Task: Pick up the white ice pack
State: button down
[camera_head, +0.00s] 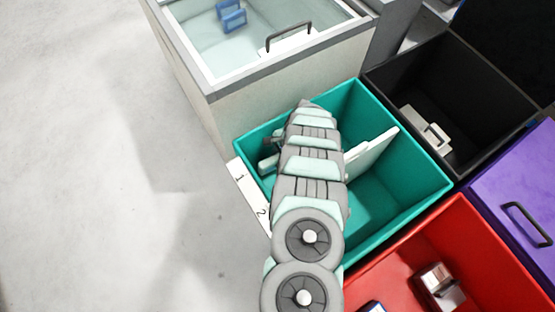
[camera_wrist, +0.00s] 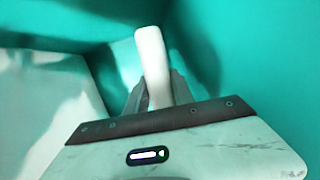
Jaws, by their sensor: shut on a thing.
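The white ice pack (camera_wrist: 152,50) shows in the wrist view as a narrow, rounded white piece standing up between my fingers. My gripper (camera_wrist: 158,92) is shut on it inside the teal bin (camera_head: 408,207). In the head view my arm covers most of the gripper and the held piece. How much of the ice pack lies below the fingers is hidden.
A flat white panel (camera_head: 372,153) leans in the teal bin, right of my arm. A black bin (camera_head: 480,65) holds a white handled object (camera_head: 425,130). A red bin (camera_head: 480,230), a purple lidded box (camera_head: 515,185) and a glass-topped chest (camera_head: 215,85) stand close around.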

notch_tip(320, 180, up, 19)
jog(key=p, duration=0.6)
